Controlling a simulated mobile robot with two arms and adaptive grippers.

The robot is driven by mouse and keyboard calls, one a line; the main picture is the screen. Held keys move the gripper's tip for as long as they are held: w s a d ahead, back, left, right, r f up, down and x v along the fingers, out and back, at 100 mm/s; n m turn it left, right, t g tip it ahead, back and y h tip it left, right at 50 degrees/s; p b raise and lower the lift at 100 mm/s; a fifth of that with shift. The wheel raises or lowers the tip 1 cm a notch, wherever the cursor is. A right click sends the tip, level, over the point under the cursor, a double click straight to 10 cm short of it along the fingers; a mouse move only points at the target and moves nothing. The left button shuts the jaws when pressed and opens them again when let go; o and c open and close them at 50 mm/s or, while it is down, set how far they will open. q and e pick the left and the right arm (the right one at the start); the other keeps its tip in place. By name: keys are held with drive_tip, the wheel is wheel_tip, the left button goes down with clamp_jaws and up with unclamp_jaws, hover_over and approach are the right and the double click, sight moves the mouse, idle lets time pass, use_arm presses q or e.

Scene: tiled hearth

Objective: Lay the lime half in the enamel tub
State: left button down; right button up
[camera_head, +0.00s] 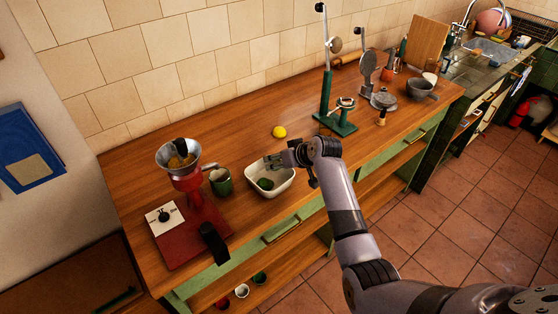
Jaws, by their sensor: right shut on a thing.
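The white enamel tub (285,186) stands near the front edge of the wooden counter, left of the middle in the head view. A small dark green rounded thing, which looks like the lime half (265,184), shows inside the tub's outline, just below my right gripper's fingers. My right gripper (273,162) reaches in from the right over the tub's back part, its fingers pointing left and shut. The contact between fingers and lime half is too small to see clearly. My left gripper is not in view.
A yellow lemon-like thing (279,132) lies behind the tub. A green mug (221,181) and a red grinder with a metal funnel (187,180) stand to the left. A green metal stand (336,122) is behind right. Free counter lies behind the tub.

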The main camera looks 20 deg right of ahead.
drive_tip(key=o, duration=1.2)
drive_tip(key=v, duration=1.2)
